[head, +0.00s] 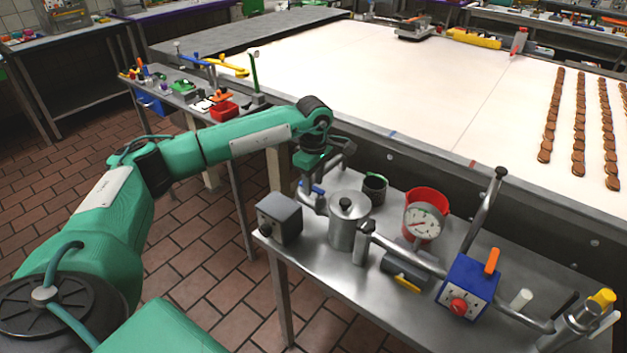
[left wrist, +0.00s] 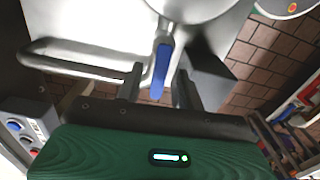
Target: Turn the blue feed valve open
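The blue feed valve handle (head: 314,187) is a small blue lever near the back left of the steel bench, on metal pipework by the steel pot (head: 349,220). My left gripper (head: 311,180) hangs over it from above and hides part of it. In the left wrist view the blue handle (left wrist: 161,70) points down between the two dark fingers of my left gripper (left wrist: 158,74). The fingers are apart, with a gap visible on each side of the handle. My right gripper is in neither view.
A grey box with a knob (head: 280,218) stands left of the pot. A dark cup (head: 374,188), a red container (head: 427,203) with a gauge (head: 423,222), pipes and a blue switch box (head: 467,286) crowd the bench to the right. The conveyor (head: 400,90) lies behind.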

